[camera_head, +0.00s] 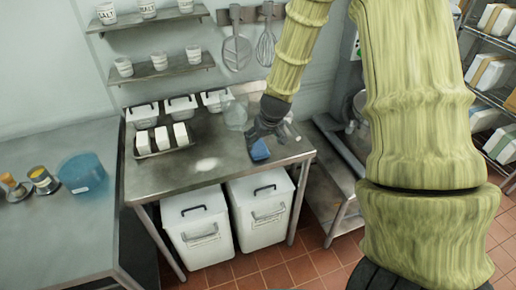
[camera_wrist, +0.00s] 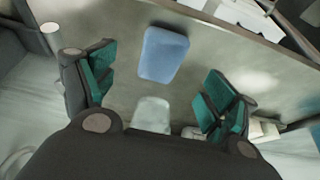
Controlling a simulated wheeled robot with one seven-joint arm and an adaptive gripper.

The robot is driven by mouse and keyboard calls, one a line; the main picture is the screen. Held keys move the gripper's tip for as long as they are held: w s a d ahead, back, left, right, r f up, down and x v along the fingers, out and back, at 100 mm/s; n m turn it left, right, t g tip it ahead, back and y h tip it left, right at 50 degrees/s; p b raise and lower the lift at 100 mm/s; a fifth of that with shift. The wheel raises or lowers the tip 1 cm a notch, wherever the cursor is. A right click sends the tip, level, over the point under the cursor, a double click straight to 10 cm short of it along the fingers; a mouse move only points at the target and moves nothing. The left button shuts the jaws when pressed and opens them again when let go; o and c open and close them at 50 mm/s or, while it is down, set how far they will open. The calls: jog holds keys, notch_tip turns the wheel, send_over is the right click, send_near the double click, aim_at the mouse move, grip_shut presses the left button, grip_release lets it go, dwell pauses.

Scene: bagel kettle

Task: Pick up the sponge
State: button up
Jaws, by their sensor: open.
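The blue sponge (camera_head: 260,149) lies on the metal table (camera_head: 190,176), near its right side. In the wrist view the sponge (camera_wrist: 164,55) is a rounded blue block on the bare tabletop, beyond the fingertips and roughly centred between them. My gripper (camera_head: 264,128) is just behind and above the sponge in the head view. In the wrist view my gripper (camera_wrist: 155,85) is open, its teal-padded fingers wide apart with nothing between them. The sponge looks untouched.
A tray with white blocks (camera_head: 162,138) stands left on the table, with lidded white containers (camera_head: 180,107) behind. A clear container (camera_head: 236,115) is close to my gripper on its left. The table's front middle is free. White bins (camera_head: 197,228) stand below.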

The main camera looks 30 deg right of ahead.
aim_at(259, 149)
jog(key=shift+p+x, duration=1.4)
jog(key=shift+x, duration=2.4)
jog(key=shift+w+a, duration=0.15)
jog(key=shift+r, duration=0.1)
jog(key=c, duration=1.2)
jog(key=shift+r+b, duration=0.55)
jog(key=shift+r, duration=0.25)
jog(key=shift+r+b, duration=0.4)
jog(key=shift+r, duration=0.5)
jog(key=s+a+b, duration=0.1)
jog(key=s+a, duration=0.1)
jog(key=s, duration=0.2)
jog(key=s+a+r+b, duration=0.1)
jog(key=s+a+b, duration=0.1)
jog(key=s, duration=0.3)
jog(key=s+a+b, duration=0.2)
jog(key=s+a, duration=0.1)
jog(key=s, duration=0.2)
jog(key=shift+a+r, duration=0.3)
jog(key=shift+a, duration=0.1)
